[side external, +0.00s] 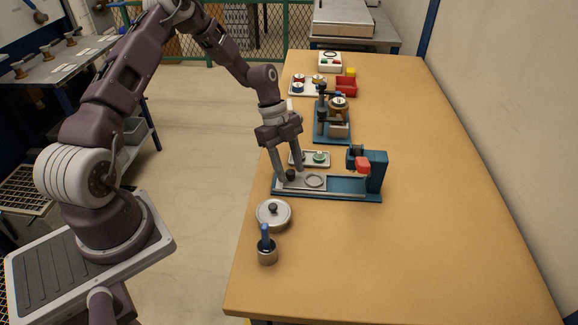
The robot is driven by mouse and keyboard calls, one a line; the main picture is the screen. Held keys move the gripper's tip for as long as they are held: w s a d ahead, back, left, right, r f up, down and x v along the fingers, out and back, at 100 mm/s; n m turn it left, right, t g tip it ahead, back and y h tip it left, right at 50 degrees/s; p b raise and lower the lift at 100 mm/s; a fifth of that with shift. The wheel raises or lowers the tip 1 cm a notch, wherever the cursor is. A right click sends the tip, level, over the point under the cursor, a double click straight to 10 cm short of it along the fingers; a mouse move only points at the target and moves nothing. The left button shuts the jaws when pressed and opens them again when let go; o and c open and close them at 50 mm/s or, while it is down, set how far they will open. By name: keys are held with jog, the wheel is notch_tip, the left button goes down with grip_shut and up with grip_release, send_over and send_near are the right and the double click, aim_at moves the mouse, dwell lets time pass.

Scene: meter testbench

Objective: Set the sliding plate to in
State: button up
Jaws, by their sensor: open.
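The sliding plate (300,185) is a light metal strip with a ring-shaped recess (315,181). It lies along the left and middle of a blue bench fixture (376,178), whose upright housing with a red part (363,164) stands at the right end. A dark round knob (290,175) is at the plate's left end. My gripper (290,174) points down over that end, its fingers open and apart. The knob shows between the fingertips; I cannot tell whether either finger touches it.
A lidded metal dish (273,213) and a blue-handled weight (267,250) stand in front of the fixture. The table's (430,230) right side is clear.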

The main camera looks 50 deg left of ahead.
grip_shut()
dwell(1.3)
